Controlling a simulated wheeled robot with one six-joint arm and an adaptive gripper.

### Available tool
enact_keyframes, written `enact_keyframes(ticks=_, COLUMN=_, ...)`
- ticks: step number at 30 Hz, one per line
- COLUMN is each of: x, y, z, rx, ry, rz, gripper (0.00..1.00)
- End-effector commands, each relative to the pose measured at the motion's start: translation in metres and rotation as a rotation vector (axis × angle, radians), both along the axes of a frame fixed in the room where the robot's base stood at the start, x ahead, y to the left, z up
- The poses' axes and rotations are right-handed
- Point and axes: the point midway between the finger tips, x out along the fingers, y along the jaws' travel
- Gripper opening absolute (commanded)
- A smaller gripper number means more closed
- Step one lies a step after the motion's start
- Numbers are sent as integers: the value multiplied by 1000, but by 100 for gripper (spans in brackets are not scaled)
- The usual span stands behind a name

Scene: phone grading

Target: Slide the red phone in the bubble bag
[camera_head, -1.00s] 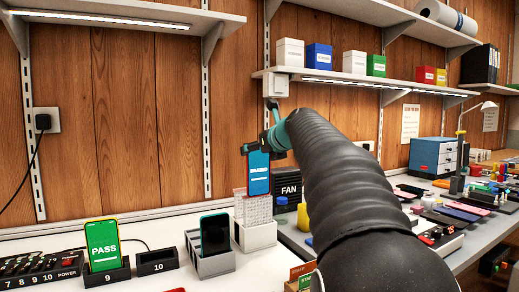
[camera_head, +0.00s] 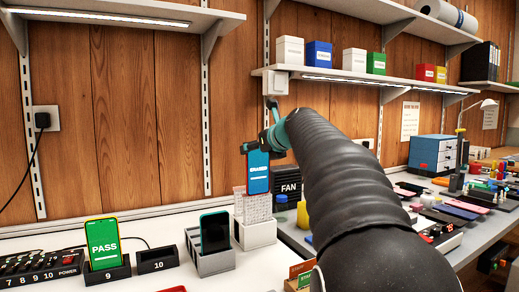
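The phone (camera_head: 258,175) held by my gripper (camera_head: 263,144) has a dark red edge and a lit blue screen with white text. It is upright, and my gripper is shut on its upper end. The bubble bag (camera_head: 259,208) is clear and stands upright in a white holder (camera_head: 262,234). The phone's lower end is at the bag's top; I cannot tell whether it is inside or in front of the bag. My black sleeved arm (camera_head: 340,180) covers much of the middle of the view.
A grey slotted rack (camera_head: 213,263) with a dark-screened phone (camera_head: 214,232) stands left of the bag. A green PASS phone (camera_head: 103,243) sits in dock 9, beside empty dock 10 (camera_head: 158,260). A FAN box (camera_head: 290,188) and a shelf (camera_head: 340,80) are behind my arm.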

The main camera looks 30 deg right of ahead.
Motion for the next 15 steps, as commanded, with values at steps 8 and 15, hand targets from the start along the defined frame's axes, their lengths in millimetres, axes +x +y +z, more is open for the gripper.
enact_keyframes(ticks=8, x=0, y=0, z=-5, rx=0, ry=-1, rz=0, gripper=11)
enact_keyframes(ticks=15, x=0, y=0, z=-11, rx=-1, ry=-1, rz=0, gripper=11)
